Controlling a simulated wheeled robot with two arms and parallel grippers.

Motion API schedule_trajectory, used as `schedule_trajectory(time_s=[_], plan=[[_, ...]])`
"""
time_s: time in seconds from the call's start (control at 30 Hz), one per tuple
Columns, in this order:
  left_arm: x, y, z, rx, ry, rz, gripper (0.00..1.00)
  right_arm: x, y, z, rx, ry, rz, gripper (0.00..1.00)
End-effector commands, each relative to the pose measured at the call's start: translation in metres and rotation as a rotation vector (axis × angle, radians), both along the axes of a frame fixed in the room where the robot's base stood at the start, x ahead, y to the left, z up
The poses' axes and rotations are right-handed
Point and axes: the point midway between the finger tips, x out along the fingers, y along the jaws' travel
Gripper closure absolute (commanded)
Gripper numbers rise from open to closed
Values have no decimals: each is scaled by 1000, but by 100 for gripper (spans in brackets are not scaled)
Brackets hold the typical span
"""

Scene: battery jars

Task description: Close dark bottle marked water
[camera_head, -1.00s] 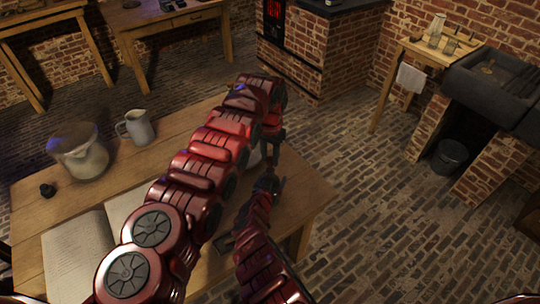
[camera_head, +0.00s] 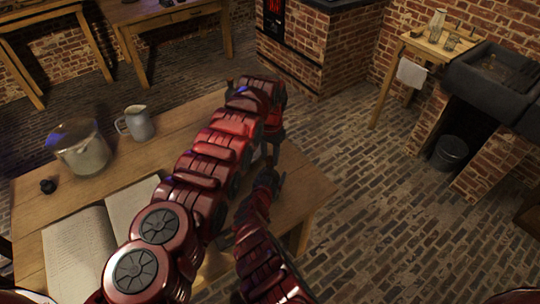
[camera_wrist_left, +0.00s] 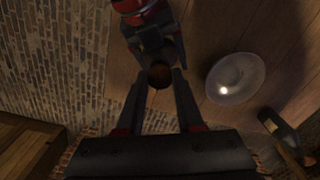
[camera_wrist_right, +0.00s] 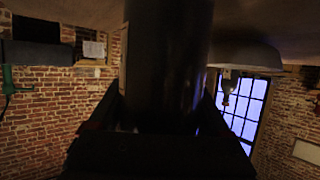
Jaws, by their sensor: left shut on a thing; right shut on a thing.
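The dark bottle (camera_wrist_right: 165,55) stands large in the right wrist view, between the fingers of my right gripper (camera_wrist_right: 165,125), which is shut on it. My left gripper (camera_wrist_left: 158,78) is shut on a small round brown stopper (camera_wrist_left: 160,75), seen end-on between its fingertips. The right gripper is just beyond the stopper in the left wrist view. In the head view my left gripper (camera_head: 273,150) is close above my right gripper (camera_head: 268,180), over the right end of the table. The bottle's marking and the gap between stopper and neck are hidden.
The wooden table (camera_head: 295,195) carries a glass jar (camera_head: 82,148), a jug (camera_head: 138,123), a small black object (camera_head: 47,186) and an open book (camera_head: 78,250). A pale round dish (camera_wrist_left: 236,78) and another dark bottle (camera_wrist_left: 278,128) are near the grippers.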

Motion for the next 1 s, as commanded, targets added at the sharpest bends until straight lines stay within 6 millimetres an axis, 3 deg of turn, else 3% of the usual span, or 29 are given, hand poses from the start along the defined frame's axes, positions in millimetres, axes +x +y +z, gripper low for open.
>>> schedule_trajectory(time_s=[0.77, 0.8, 0.97, 1.0], plan=[[0, 0, -13, 0, -2, 0, 100, 0, 0, 0, 0, 0, 1, 100], [1, 0, -13, 0, -2, 0, 59, 0, 0, 0, 0, 0, 0, 100], [1, 0, -13, 0, -2, 0, 30, 0, 0, 0, 1, 0, 1, 100], [1, 0, -13, 0, -2, 0, 29, 0, 0, 0, 1, 0, 1, 100]])
